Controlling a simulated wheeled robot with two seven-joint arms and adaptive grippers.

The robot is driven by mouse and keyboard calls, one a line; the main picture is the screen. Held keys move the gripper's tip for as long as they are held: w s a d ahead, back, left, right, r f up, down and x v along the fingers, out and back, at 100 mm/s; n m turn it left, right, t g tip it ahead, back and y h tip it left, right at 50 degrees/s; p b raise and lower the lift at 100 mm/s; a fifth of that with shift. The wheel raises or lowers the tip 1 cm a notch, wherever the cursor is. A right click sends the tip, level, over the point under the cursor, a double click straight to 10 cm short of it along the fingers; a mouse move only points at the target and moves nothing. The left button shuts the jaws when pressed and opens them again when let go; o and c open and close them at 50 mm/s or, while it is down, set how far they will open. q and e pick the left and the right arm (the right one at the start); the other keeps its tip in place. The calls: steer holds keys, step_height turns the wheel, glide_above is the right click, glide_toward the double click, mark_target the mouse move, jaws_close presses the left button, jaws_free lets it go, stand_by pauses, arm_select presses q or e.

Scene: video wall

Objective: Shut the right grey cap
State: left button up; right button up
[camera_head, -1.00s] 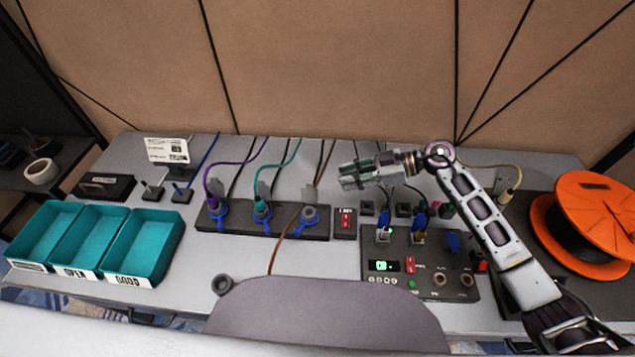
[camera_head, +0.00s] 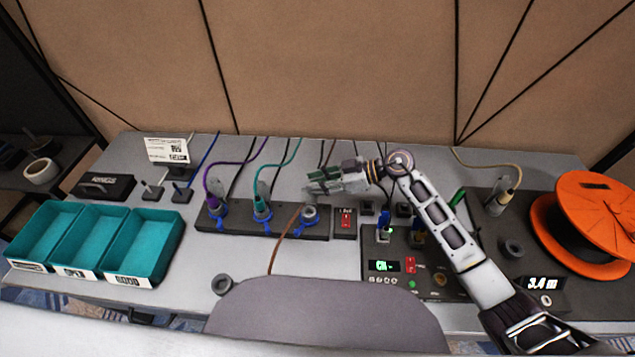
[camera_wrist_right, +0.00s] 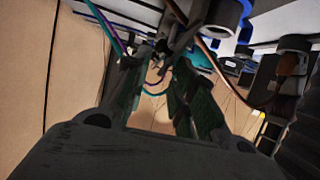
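A dark strip (camera_head: 290,228) on the table carries three round sockets in a row. The right socket (camera_head: 309,213) has a round grey rim and a brown cable running near it. The right grey cap, which stood upright behind it, is now mostly hidden by my right gripper (camera_head: 309,184). That gripper comes from the right, just above and behind the right socket, its fingers pointing left. In the right wrist view the green-padded fingers (camera_wrist_right: 155,75) stand apart, with grey parts near the tips; I cannot tell whether they touch the cap. My left gripper is not in view.
Purple and teal cables rise from the left plug (camera_head: 216,205) and middle plug (camera_head: 262,207). A control box (camera_head: 385,285) with switches lies under my right arm. Teal bins (camera_head: 140,262) stand left, an orange spool (camera_head: 590,215) right. A grey chair back (camera_head: 325,315) is in front.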

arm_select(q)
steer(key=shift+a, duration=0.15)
arm_select(e)
steer(key=shift+a, duration=0.1)
jaws_close()
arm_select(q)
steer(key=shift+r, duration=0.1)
arm_select(e)
steer(key=shift+r, duration=0.1)
arm_select(q)
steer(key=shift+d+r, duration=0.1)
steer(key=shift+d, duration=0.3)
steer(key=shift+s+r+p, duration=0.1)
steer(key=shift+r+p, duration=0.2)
steer(key=shift+p, duration=0.25)
arm_select(e)
steer(key=shift+r, duration=0.15)
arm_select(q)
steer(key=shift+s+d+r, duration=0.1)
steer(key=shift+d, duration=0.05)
